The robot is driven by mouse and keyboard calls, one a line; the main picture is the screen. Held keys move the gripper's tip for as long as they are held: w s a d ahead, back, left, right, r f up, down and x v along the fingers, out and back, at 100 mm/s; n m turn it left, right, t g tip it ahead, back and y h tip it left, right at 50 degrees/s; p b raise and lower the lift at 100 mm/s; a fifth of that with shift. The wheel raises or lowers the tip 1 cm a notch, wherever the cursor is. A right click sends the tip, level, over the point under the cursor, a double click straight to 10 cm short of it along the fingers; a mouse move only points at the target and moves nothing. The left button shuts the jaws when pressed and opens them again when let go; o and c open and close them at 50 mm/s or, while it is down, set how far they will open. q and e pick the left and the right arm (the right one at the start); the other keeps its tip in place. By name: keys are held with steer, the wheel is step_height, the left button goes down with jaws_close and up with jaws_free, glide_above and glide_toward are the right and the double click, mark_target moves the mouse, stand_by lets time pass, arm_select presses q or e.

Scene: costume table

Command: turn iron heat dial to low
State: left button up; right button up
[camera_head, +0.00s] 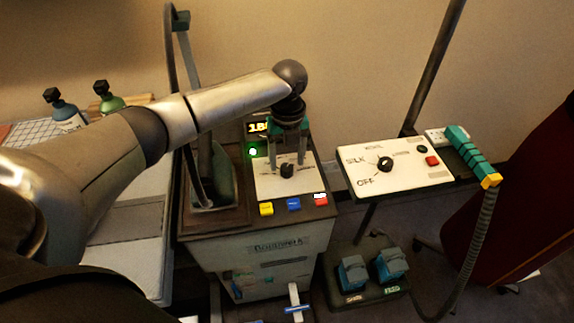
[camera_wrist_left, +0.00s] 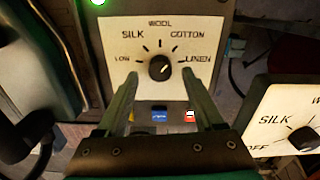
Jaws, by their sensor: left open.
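The iron heat dial (camera_head: 287,171) is a small black knob on the white panel of the dark box at the centre of the head view. In the left wrist view the dial (camera_wrist_left: 160,67) sits under an arc of marks reading LOW, SILK, WOOL, COTTON and LINEN. Its pale pointer line leans to the upper right, toward the COTTON–LINEN side. My left gripper (camera_head: 288,160) is over the panel, pointing down. In the wrist view its open fingers (camera_wrist_left: 160,76) stand apart on either side of the dial, with gaps. My right gripper is not in view.
Yellow, blue and red buttons (camera_head: 293,204) line the box's front edge; a green light (camera_head: 253,152) glows behind. A second panel (camera_head: 395,164) with SILK, OFF and a black knob stands to the right. Pedals (camera_head: 372,268) sit below. Bottles (camera_head: 64,110) stand at left.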

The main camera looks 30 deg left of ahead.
arm_select(q)
steer(key=shift+f, duration=1.05)
jaws_close()
